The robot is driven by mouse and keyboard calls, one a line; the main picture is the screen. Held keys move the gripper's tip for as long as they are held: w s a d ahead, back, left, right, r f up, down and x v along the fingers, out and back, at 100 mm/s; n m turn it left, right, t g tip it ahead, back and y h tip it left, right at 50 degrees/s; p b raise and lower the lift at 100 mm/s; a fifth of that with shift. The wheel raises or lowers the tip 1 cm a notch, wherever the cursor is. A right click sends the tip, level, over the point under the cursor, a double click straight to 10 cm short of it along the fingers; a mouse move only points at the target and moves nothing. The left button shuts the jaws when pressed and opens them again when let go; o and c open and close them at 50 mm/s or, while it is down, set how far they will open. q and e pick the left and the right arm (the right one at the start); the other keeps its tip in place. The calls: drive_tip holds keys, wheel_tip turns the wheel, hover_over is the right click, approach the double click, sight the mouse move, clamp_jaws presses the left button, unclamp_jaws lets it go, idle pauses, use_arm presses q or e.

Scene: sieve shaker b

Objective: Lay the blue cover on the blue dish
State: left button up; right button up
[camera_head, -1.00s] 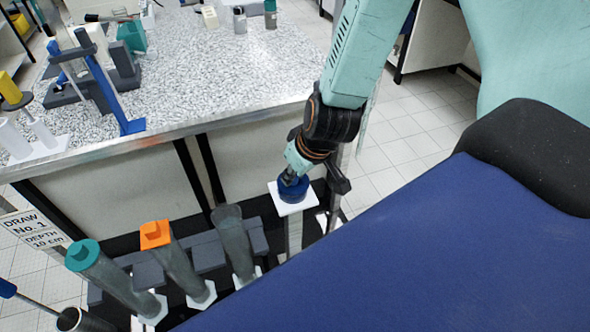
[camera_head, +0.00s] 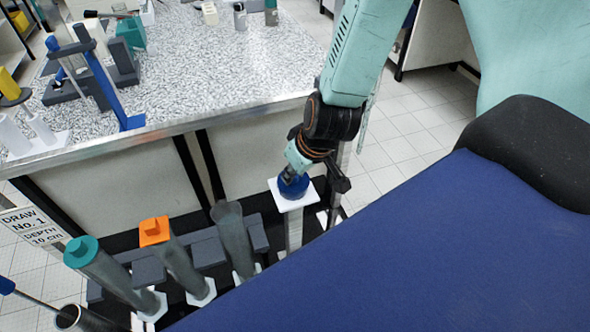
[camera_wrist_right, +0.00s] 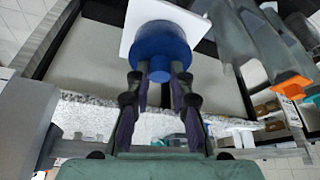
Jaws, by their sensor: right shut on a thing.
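A round blue piece (camera_head: 293,187) with a small knob is on the square white top (camera_head: 302,202) of a post, below my right wrist. In the right wrist view the same blue piece (camera_wrist_right: 160,45) shows as a thick cylinder against the white plate (camera_wrist_right: 137,14). My right gripper (camera_wrist_right: 160,78) is shut on its knob, with one finger on each side. This piece looks like the blue cover. Whether the blue dish is under it, as part of the same blue stack, I cannot tell. My left gripper is not in view.
Tubes with a teal cap (camera_head: 80,251) and an orange cap (camera_head: 154,230), and an uncapped grey tube (camera_head: 232,240), stand in a rack left of the post. The speckled bench (camera_head: 215,75) is behind. A large blue surface (camera_head: 430,255) fills the lower right.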

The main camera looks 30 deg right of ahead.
drive_tip(key=o, duration=0.9)
drive_tip(key=shift+v, duration=5.95)
